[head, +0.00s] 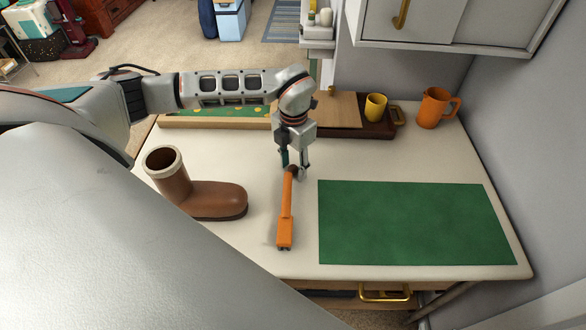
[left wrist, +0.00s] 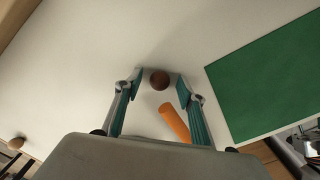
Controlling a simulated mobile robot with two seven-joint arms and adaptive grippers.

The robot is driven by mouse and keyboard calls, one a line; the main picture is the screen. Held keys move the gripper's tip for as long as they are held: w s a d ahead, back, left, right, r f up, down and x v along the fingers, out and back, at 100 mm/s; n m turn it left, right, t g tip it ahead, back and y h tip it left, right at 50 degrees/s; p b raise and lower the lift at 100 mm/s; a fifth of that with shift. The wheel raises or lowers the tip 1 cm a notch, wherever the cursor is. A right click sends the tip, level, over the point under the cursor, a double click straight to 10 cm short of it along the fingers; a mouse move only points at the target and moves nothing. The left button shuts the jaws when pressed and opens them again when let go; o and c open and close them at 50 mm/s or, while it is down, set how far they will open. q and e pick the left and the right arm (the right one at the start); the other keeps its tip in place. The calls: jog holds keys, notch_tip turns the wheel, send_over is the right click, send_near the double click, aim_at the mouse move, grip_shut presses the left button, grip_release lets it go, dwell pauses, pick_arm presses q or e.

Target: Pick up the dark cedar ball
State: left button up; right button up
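A dark brown ball (left wrist: 159,79) shows in the left wrist view between the fingertips of my left gripper (left wrist: 160,82), with a gap on either side. The gripper is open, its fingers pointing down at the white table. In the head view the left gripper (head: 294,166) is above the far end of an orange tool (head: 286,212); a small dark round patch (head: 291,169) shows between the fingers there, mostly hidden. The orange tool also shows in the left wrist view (left wrist: 174,122), close to the ball. My right gripper is in neither view.
A brown boot (head: 205,198) stands left of the gripper. A green mat (head: 415,222) lies to the right. At the back are a dark tray (head: 376,130), a yellow mug (head: 376,106), an orange mug (head: 435,108) and a board (head: 332,108). A wall cabinet (head: 450,25) hangs above.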

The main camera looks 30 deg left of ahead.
pick_arm(q)
jog(key=shift+c, duration=0.9)
jog(key=c, duration=0.7)
jog(key=shift+o, duration=0.2)
